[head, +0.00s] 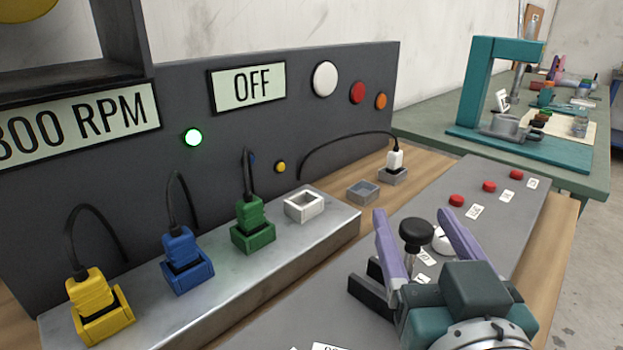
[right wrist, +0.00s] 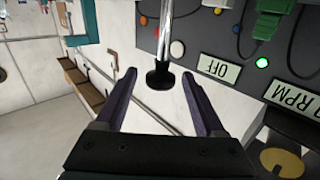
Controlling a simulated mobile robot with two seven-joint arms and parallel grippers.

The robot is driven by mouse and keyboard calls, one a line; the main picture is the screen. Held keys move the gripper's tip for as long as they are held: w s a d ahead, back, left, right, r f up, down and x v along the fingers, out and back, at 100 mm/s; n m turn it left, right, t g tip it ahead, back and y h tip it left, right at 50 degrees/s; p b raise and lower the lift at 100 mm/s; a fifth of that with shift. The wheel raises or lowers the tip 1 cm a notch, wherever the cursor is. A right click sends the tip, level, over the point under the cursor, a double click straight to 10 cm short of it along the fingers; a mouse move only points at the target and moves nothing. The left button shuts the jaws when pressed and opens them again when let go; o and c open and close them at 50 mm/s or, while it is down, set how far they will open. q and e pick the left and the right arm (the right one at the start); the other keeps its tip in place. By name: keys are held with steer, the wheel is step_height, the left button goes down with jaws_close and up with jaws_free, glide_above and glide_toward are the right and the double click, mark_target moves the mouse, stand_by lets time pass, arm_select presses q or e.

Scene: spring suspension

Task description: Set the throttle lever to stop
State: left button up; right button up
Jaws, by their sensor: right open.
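The throttle lever appears to be the black round knob (head: 416,232) on a post on the grey console. In the right wrist view it is a chrome rod with a black knob (right wrist: 160,76) at its end. My right gripper (head: 412,214) is open, with one purple finger on each side of the knob. In the wrist view the knob lies between the fingertips (right wrist: 157,78), with visible gaps on both sides. The lever's base is hidden behind my gripper, and its position labels are too small to read. My left gripper is not in view.
The grey console (head: 500,212) carries several red buttons (head: 457,200) with white labels. A display reads OFF (head: 248,87); another shows an RPM value (head: 80,122), partly cut off. A green lamp (head: 193,137) is lit. Coloured plugs (head: 183,258) stand on the metal ledge left of my gripper.

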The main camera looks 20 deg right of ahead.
mark_target(413, 218)
steer(key=shift+x, duration=1.8)
steer(key=shift+c, duration=0.2)
jaws_close()
